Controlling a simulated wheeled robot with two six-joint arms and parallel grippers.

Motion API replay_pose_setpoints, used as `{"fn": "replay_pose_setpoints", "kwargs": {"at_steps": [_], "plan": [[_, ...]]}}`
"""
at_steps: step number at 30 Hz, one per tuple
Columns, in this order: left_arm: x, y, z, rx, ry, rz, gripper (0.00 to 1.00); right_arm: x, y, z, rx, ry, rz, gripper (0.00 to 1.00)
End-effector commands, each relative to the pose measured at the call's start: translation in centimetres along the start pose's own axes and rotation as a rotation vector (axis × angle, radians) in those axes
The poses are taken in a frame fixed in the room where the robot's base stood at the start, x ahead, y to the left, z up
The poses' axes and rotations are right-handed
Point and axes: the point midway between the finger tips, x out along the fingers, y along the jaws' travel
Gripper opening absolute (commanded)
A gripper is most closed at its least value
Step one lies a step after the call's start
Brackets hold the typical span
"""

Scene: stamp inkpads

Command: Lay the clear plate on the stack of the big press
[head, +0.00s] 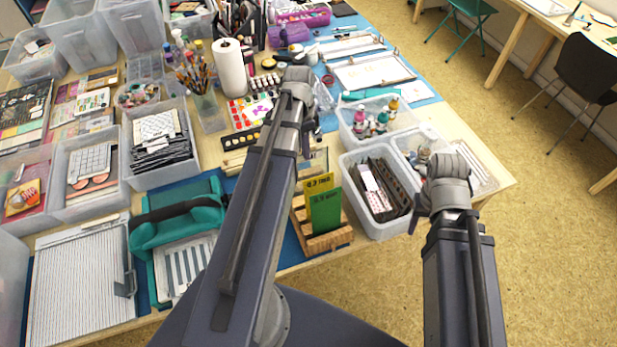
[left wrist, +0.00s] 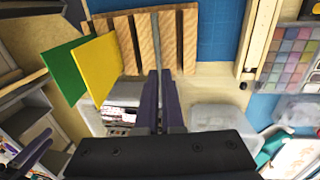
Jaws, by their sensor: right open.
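The wooden rack (head: 322,242) stands near the table's front edge with a green plate (head: 325,211) and a yellow plate (head: 318,184) upright in it. In the left wrist view, my left gripper (left wrist: 160,80) has its fingers close together on a thin grey strip, seemingly the clear plate (left wrist: 150,40) edge-on over the rack's slats; I cannot tell whether it is clear of them. In the head view my arm hides this grip. The big press (head: 178,214) is teal with a dark handle, left of the rack, with a striped grey stack (head: 184,264) in front. My right gripper (head: 413,222) is open, away from the rack.
A paper trimmer (head: 78,280) lies left of the press. A clear bin of dark pads (head: 378,190) stands right of the rack, with a bin of bottles (head: 372,122) behind. Storage bins crowd the left. The front edge of the table is close.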

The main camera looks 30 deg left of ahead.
Motion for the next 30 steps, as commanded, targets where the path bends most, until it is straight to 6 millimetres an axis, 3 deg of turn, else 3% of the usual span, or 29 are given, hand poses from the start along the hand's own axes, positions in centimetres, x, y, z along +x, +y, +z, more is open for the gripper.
{"fn": "replay_pose_setpoints", "kwargs": {"at_steps": [21, 30], "plan": [[-6.0, 0.0, 0.0, -0.001, 0.0, 0.0, 0.0, -5.8, 0.6, 0.3, -0.002, 0.0, 0.0, 0.5], [-6.1, 0.0, 0.0, 0.0, 0.0, 0.0, 0.0, -6.0, 0.6, 0.3, -0.002, 0.0, 0.0, 0.5]]}}
